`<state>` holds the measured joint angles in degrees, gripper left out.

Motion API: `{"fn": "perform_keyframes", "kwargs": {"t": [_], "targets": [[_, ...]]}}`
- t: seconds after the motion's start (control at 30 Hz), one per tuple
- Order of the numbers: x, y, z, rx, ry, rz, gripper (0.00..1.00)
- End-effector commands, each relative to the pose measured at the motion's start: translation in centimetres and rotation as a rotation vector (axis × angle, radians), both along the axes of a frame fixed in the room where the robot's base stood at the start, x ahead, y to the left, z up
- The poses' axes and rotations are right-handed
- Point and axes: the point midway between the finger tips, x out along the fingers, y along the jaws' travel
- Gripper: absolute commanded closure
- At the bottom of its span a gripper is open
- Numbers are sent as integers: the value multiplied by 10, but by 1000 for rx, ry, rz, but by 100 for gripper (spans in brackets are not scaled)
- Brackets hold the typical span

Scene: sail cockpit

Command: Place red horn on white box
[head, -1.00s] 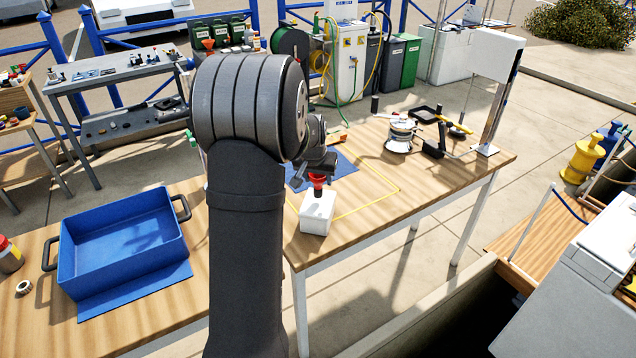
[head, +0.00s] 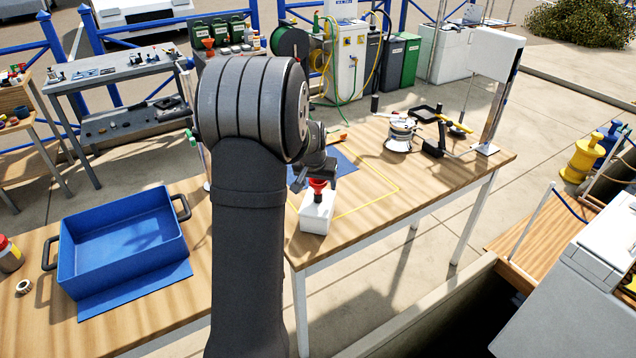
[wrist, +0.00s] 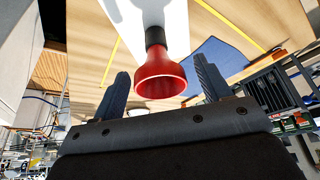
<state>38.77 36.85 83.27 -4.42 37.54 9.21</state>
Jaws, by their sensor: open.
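The red horn (head: 318,184) has a flared red bell and a black lower part. It stands upright on the white box (head: 316,215), which sits on the wooden table near its front left corner. My gripper (head: 317,174) is open, just above and around the horn's bell. In the wrist view, the horn (wrist: 160,78) lies between the two spread fingers (wrist: 161,72), with a gap on each side. Its black end meets the white box (wrist: 148,12).
A blue mat (head: 345,160) and a yellow outline (head: 385,199) lie behind the box. A winch (head: 400,134) and a lamp-like stand (head: 490,148) are further back right. A blue bin (head: 125,245) stands on the left table. The table right of the box is clear.

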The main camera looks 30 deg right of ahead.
Motion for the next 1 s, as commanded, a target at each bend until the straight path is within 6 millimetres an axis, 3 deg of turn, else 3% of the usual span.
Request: {"fn": "perform_keyframes", "kwargs": {"t": [0.6,1.0], "targets": [[-29,29,99,-1,-1,0,30],[-32,33,110,0,0,0,30]]}}
